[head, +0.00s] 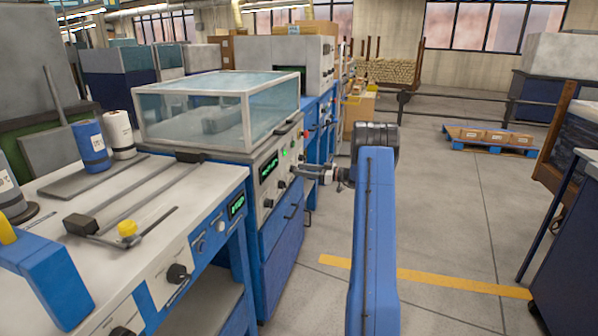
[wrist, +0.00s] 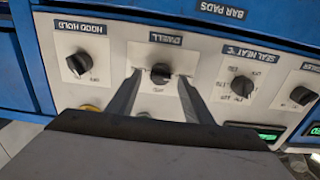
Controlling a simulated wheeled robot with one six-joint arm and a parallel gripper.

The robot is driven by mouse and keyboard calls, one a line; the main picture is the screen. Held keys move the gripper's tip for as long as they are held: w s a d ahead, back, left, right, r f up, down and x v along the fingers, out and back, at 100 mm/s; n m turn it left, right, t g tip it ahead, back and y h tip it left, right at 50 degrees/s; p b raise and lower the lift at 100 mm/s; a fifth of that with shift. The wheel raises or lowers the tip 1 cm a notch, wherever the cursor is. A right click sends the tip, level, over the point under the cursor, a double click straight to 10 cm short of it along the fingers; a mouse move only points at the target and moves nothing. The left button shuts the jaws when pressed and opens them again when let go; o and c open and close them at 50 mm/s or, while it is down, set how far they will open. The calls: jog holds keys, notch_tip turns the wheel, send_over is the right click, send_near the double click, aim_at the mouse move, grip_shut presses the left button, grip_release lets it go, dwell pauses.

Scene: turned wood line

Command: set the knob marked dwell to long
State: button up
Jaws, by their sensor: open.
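The dwell knob (wrist: 161,73) is a small black knob on a pale panel, under a dark label reading DWELL. The wrist view shows the lettering upside down. Small print sits beside the knob, too small to read surely, and I cannot tell which mark its pointer is at. My gripper (wrist: 160,78) is open, with one finger on each side of the dwell knob. I cannot tell whether the fingers touch it. In the head view my gripper (head: 327,173) is at the front of the blue and grey machine (head: 268,165), and the dwell knob cannot be made out.
The same panel carries a hood hold knob (wrist: 77,65) to the left, a seal heat knob (wrist: 241,86) to the right and another knob (wrist: 303,95) beyond. A yellow button (wrist: 90,108) is partly hidden. A clear hood (head: 215,108) tops the machine.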

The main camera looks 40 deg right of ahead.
jog(key=shift+x, duration=0.8)
jog(key=c, duration=1.1)
jog(key=shift+o, duration=0.2)
